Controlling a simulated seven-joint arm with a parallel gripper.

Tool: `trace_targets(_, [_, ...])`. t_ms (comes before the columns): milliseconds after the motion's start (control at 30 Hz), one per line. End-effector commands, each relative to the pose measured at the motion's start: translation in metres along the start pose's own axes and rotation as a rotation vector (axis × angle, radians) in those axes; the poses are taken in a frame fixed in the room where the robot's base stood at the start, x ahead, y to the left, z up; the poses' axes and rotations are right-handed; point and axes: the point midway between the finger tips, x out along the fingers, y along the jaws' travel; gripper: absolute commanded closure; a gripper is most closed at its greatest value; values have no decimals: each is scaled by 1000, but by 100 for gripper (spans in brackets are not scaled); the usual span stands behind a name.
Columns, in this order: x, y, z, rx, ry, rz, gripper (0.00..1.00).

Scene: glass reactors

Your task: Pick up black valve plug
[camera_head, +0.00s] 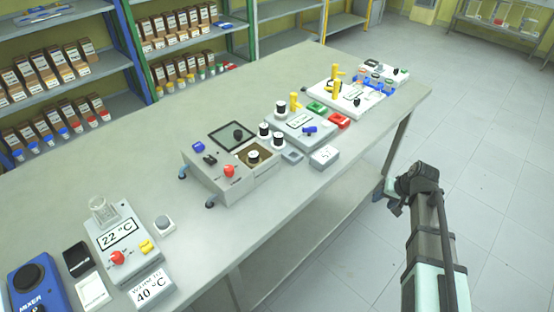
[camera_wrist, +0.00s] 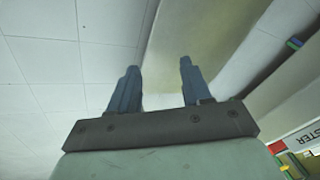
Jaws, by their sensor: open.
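Several small black parts stand on the bench devices in the head view. One is a black knob (camera_head: 238,134) on a dark square plate, one a black lever-like piece (camera_head: 209,159) on the grey device, and one a small black piece (camera_head: 357,101) on the white board. I cannot tell which is the black valve plug. My gripper (camera_wrist: 158,68) shows in the wrist view with its two fingers apart and nothing between them. In the head view my arm is right of the bench, clear of these parts.
The long grey bench (camera_head: 110,205) carries a heater with a glass beaker (camera_head: 103,209), a blue mixer (camera_head: 38,288), and red, yellow, green and blue parts. Shelves with boxes (camera_head: 72,59) stand behind. The floor (camera_head: 500,190) right of the bench is free.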

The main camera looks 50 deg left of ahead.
Motion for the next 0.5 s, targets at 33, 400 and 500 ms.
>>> trace_targets(33, [-13,-18,-16,-23,24,-13,52])
trace_targets(400, [-111,-149,-90,-180,166,-110,52])
trace_targets(500, [-138,-195,-97,-236,190,-132,52])
